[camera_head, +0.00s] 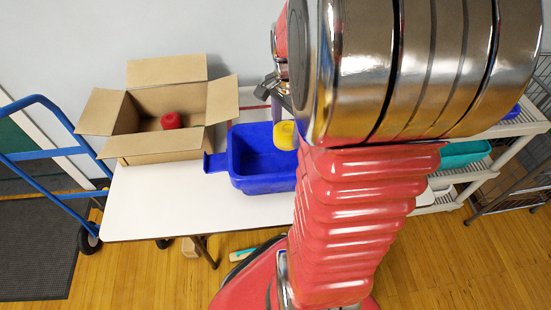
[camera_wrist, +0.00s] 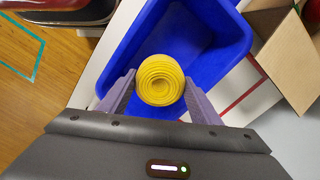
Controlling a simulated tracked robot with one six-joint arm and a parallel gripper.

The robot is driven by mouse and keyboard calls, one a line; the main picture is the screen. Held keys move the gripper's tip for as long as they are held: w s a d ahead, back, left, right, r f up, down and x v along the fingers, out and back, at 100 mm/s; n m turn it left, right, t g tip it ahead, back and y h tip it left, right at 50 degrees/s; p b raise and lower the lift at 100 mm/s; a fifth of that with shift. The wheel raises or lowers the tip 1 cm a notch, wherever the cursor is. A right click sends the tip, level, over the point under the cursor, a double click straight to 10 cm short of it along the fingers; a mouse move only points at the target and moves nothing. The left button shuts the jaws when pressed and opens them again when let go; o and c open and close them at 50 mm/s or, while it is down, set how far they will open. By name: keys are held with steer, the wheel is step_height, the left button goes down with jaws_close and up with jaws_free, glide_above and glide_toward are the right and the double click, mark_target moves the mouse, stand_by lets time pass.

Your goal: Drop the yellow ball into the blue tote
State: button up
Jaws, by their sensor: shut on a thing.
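The yellow ball (camera_wrist: 160,80) is between the two fingers of my gripper (camera_wrist: 160,92) in the wrist view, and the gripper is shut on it. In the head view the ball (camera_head: 285,135) shows at the right edge of the blue tote (camera_head: 243,178), partly hidden by my arm. The tote stands on the white table, and its visible inside looks empty. In the wrist view the tote (camera_wrist: 225,60) lies beyond the ball, with the ball over its near part. The exact height of the ball above the tote cannot be told.
An open cardboard box (camera_head: 160,148) with a red object (camera_head: 171,121) inside stands left of the tote on the white table (camera_head: 150,205). A blue hand truck (camera_head: 45,155) stands at the left. A white shelf (camera_head: 520,122) with a teal bin (camera_head: 465,153) is at the right.

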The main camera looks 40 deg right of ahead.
steer(key=o, duration=1.1)
steer(key=shift+r, duration=0.15)
step_height(320, 180, up, 14)
steer(key=shift+f, duration=0.25)
stand_by(0.6)
steer(key=s+a+f+n+t, duration=0.1)
steer(key=s+a+n+t, duration=0.1)
steer(key=a+n, duration=0.7)
steer(key=s+a+f+n+t, duration=0.1)
steer(key=s+a+n+t, duration=0.1)
steer(key=a+n, duration=0.7)
steer(key=shift+a+n+t, duration=0.4)
steer(key=shift+a+t, duration=0.4)
steer(key=shift+a, duration=1.9)
steer(key=shift+s, duration=0.1)
